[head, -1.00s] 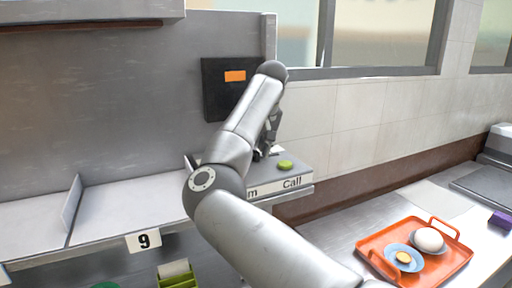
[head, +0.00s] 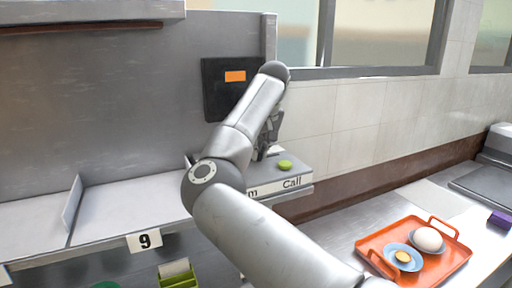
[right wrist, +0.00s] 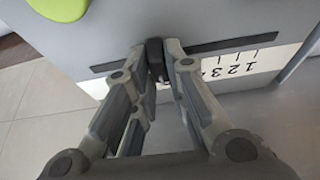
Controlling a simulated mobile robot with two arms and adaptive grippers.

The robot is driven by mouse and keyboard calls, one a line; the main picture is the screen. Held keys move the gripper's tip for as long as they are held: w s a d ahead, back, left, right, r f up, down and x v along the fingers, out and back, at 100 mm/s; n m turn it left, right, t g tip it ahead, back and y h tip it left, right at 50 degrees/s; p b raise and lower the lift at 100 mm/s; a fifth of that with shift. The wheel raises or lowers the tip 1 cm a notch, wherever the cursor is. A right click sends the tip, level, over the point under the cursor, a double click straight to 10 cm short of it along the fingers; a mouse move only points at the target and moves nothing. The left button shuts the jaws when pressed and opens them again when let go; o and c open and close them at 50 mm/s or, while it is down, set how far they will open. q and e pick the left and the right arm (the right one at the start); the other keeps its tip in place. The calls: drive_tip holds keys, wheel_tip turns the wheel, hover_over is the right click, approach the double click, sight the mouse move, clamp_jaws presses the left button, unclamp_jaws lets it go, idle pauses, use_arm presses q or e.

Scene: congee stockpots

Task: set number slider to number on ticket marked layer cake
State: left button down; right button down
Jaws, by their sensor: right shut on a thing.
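My right gripper (right wrist: 164,72) is shut on the dark slider knob (right wrist: 154,50) in the right wrist view. The knob sits on a long black slot (right wrist: 245,43), which runs out to both sides of it. Beside the slot a white scale (right wrist: 262,62) shows the numbers 1, 2 and 3; higher numbers are hidden behind the finger. In the head view my right gripper (head: 267,138) is at the grey call box (head: 305,173), and my arm partly hides it. No ticket marked layer cake can be read. My left gripper is not in view.
A green button (head: 285,164) tops the box. A black panel with an orange display (head: 235,76) is behind my arm. An orange tray (head: 374,240) with food stands at right. A shelf label reads 9 (head: 144,240). A green holder (head: 180,282) sits below.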

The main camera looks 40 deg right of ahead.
drive_tip(key=c, duration=1.4)
unclamp_jaws()
drive_tip(key=shift+c, duration=0.2)
drive_tip(key=shift+r, duration=0.3)
drive_tip(key=v, duration=1.1)
drive_tip(key=shift+r, duration=0.2)
drive_tip(key=shift+s, duration=0.1)
